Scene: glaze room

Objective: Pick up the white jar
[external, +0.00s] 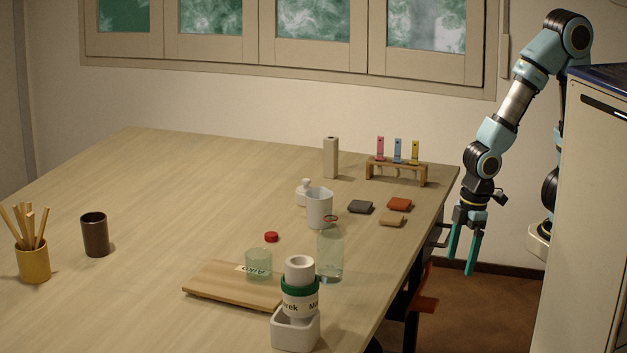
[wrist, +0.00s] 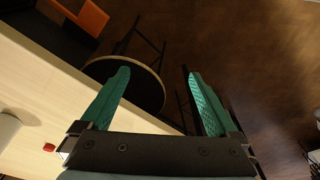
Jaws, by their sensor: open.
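A plain white jar or cup (external: 319,209), open at the top, stands upright near the right side of the table. A low white piece with a knob (external: 303,193) is partly hidden behind it. Another white vessel with a green band and printed name (external: 300,303) stands in a square white holder (external: 296,334) at the front edge. The pictures do not settle which is the task's jar. My gripper (external: 463,257) is open and empty, fingers down, beyond the table's right edge. In the wrist view my gripper (wrist: 158,73) has nothing between its fingers.
A clear bottle (external: 330,258), a glass tumbler (external: 259,265) on a wooden board (external: 218,285), and a red cap (external: 271,237) are near the white vessels. A dark round stool (wrist: 135,85) is below.

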